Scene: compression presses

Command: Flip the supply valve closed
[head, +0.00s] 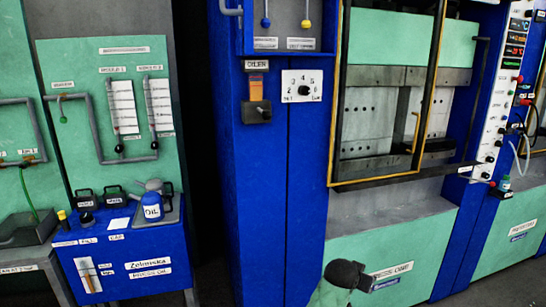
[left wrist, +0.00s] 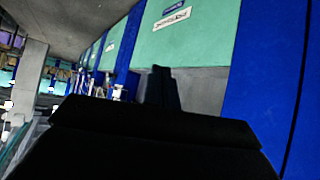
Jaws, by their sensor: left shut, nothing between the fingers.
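I cannot tell which fitting is the supply valve, as the small labels are not legible. In the head view a small green handle (head: 63,118) hangs below a grey pipe on the left green panel. Blue-tipped (head: 265,23) and yellow-tipped (head: 304,24) levers hang down in a grey recess at the top of the blue press column. My left gripper shows in the left wrist view (left wrist: 162,88), its dark fingers shut and empty, with green press panels beyond. It touches no valve there. My right gripper is not in view.
A blue cabinet (head: 130,274) carries an oil can (head: 152,207). The blue press column (head: 255,200) has a numbered dial (head: 303,88). A yellow-edged guard (head: 380,180) fronts the press. A dark gap separates cabinet and press.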

